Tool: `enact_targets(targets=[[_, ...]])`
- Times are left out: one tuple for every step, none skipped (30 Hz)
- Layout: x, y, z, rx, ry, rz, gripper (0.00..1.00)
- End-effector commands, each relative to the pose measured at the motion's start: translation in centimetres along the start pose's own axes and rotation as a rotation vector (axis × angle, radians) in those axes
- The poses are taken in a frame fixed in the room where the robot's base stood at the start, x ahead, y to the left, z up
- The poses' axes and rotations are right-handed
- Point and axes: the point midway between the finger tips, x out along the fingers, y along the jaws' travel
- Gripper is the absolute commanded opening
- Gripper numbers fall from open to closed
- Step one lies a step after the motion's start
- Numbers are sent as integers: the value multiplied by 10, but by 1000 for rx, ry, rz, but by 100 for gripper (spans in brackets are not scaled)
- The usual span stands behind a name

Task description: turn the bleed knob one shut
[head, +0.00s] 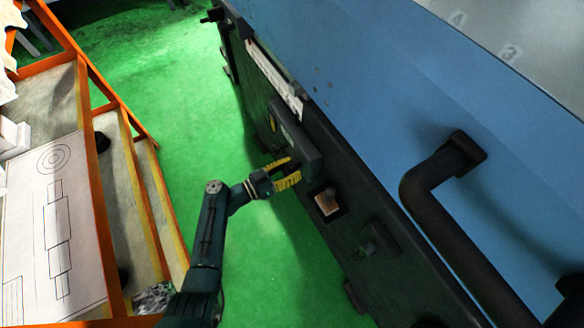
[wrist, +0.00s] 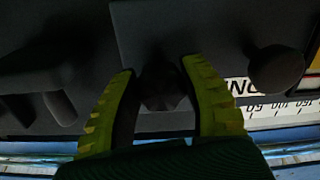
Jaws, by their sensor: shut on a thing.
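My gripper (head: 291,171) reaches the dark front panel of the machine in the head view, with its yellow ribbed fingers against a raised dark block (head: 299,143). In the wrist view, my gripper (wrist: 157,76) has one finger on each side of a small dark faceted knob (wrist: 161,92) and is shut on it. The knob sits on a dark plate (wrist: 142,28). No label on it is readable, so I cannot tell its number. In the head view the fingers and block hide it.
A second, rounded dark knob (wrist: 277,70) stands close to the right finger, by a numbered scale (wrist: 275,109). A dark lever-like part (wrist: 55,100) is at the left. An orange-framed shelf (head: 118,190) stands left of the green floor (head: 165,85). A thick handle (head: 432,190) juts from the blue panel.

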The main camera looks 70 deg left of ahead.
Motion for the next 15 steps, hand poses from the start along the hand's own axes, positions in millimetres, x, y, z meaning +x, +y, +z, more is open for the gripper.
enact_targets(targets=[[0,0,0,12,-2,0,8],[0,0,0,22,-2,0,8],[0,0,0,40,-2,0,8],[0,0,0,54,-2,0,8],[0,0,0,70,-2,0,8],[0,0,0,95,-2,0,8],[0,0,0,115,-2,0,8],[0,0,0,135,-3,0,8],[0,0,0,166,-3,0,8],[0,0,0,191,-3,0,8],[0,0,0,217,-3,0,8],[0,0,0,253,-4,0,8],[0,-1,0,281,-4,0,8],[0,-1,1,308,-4,0,8],[0,-1,1,345,-4,0,8]])
